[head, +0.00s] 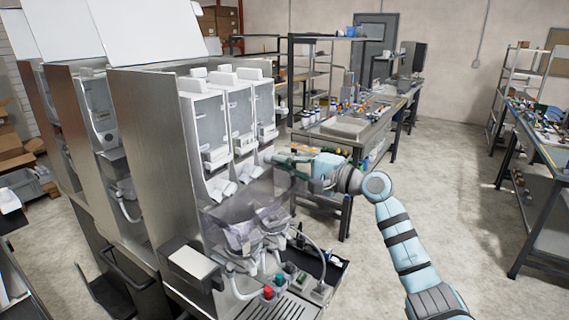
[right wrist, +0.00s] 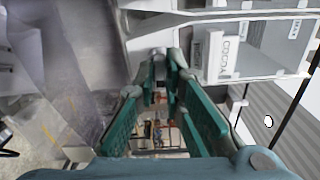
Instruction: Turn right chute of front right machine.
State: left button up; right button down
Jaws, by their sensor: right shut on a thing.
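The front right machine (head: 165,160) is a steel dispenser with three clear canisters side by side. Its left chute (head: 220,188) and middle chute (head: 250,172) are white spouts below the canisters. The right chute is mostly hidden behind my right gripper (head: 276,159) in the head view. In the right wrist view, my right gripper's green fingers (right wrist: 160,72) are nearly together, shut on the pale chute (right wrist: 158,53) at their tips, beneath a white canister with a label. How far the chute is turned is hard to tell. My left gripper is not in view.
A clear guard (head: 245,210) and mixing cups with hoses sit below the chutes. Red and green knobs (head: 268,292) are near the drip grate. A workbench (head: 350,125) stands behind my right arm. The floor to the right is open.

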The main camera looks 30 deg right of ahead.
jog(key=m, duration=0.4)
jog(key=shift+f+m, duration=0.1)
jog(key=shift+m, duration=0.2)
dwell(0.3)
jog(key=c, duration=2)
grip_release()
jog(key=shift+o, duration=0.2)
jog(key=shift+s+d, duration=0.1)
jog(key=shift+d, duration=0.05)
jog(key=v, duration=1.1)
jog(key=shift+s+d, duration=0.15)
jog(key=shift+s, duration=0.1)
